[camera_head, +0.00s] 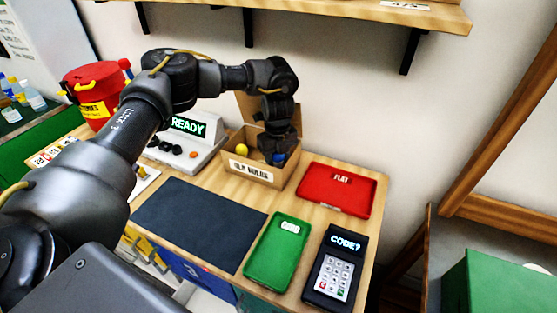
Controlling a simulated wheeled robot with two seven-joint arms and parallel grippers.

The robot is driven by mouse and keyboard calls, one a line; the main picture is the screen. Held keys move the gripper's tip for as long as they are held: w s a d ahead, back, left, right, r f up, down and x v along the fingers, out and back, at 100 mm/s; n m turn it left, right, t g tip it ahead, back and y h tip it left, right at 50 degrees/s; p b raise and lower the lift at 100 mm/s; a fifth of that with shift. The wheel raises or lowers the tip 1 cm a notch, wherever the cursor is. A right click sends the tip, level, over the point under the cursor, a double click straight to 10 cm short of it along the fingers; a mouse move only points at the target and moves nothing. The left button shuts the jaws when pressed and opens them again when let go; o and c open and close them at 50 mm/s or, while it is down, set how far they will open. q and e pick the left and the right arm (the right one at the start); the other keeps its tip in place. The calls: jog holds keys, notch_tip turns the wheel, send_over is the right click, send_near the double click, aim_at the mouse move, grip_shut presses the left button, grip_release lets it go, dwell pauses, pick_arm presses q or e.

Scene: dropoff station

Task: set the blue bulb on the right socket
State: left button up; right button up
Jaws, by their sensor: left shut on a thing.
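My left gripper (278,152) reaches down from above into the open cardboard box (243,168), at its right side. It is shut on a small blue thing, which looks like the blue bulb (279,158); the fingers and box wall partly hide it. A yellow bulb (241,149) sits in the left part of the same box. To the left stands a white console (205,157) with a lit "READY" display and several dark round parts along its front; I cannot tell which is the right socket. My right gripper is not in view.
A red tray (337,207) lies right of the box. A dark mat (195,222), a green tray (292,262) and a keypad reading "CODE?" (338,268) lie in front. A red bin (98,90) stands at the left. A wooden shelf (330,14) hangs above.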

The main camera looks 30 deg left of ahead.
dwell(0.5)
pick_arm(q)
jog(key=shift+f, duration=0.8)
dwell(0.4)
jog(key=o, duration=0.5)
jog(key=shift+r, duration=0.1)
notch_tip(320, 180, up, 11)
jog(key=p, duration=0.8)
jog(key=shift+p, duration=0.35)
jog(key=shift+d, duration=0.1)
